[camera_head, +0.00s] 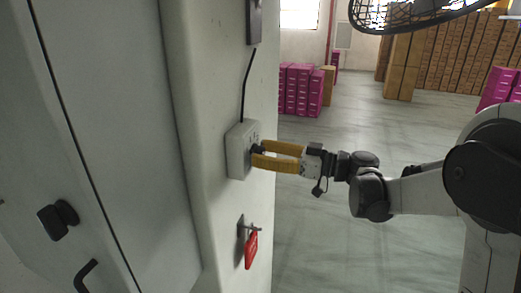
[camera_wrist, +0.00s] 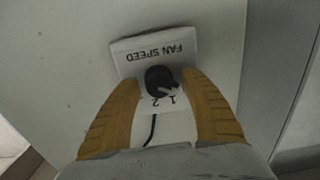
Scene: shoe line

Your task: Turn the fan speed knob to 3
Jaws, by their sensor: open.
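The fan speed control box (camera_head: 236,158) is a white box on the side of the pale cabinet. In the wrist view its plate (camera_wrist: 124,48) reads FAN SPEED upside down. The round black knob (camera_wrist: 157,75) sticks out of the plate, with small digits beside it, partly hidden; a 2 can be made out. The knob's exact setting is not clear. My gripper (camera_wrist: 161,82) is open, its two yellow fingers on either side of the knob, with the tips close to the plate. In the head view my gripper (camera_head: 258,154) reaches the box from the right.
A black cable (camera_head: 244,88) runs up from the box to a dark switch. A red tag or padlock (camera_head: 251,249) hangs from a latch below. The cabinet door has a dark knob (camera_head: 58,218).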

